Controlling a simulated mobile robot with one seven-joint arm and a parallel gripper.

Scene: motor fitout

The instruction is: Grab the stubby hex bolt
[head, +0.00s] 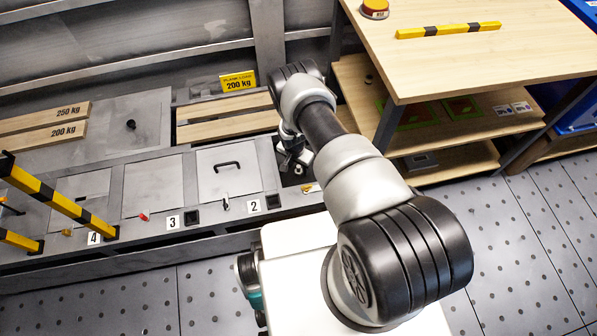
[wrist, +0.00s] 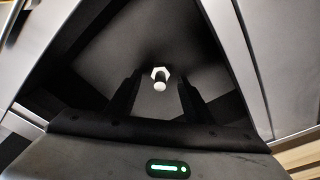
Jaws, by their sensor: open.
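A light-coloured hex bolt (wrist: 160,75) shows in the wrist view, with a hexagonal head and a short rounded shank end pointing at the camera. It is in a dark compartment (wrist: 190,42). My gripper (wrist: 159,82) is open, with one dark finger to the left of the bolt and one to the right. The frames do not make clear how far the fingertips are above it. In the head view my gripper (head: 292,152) is over the open dark bay right of the lid with a handle. The arm partly covers that bay, and I cannot pick out the bolt there for certain.
A lidded compartment (head: 227,172) with a black handle adjoins the bay. Number plates 2 (head: 254,206) and 3 (head: 173,222) mark the front edge. A wooden shelf unit (head: 470,50) stands close on the right. Striped yellow-black bars (head: 62,200) stand at the left.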

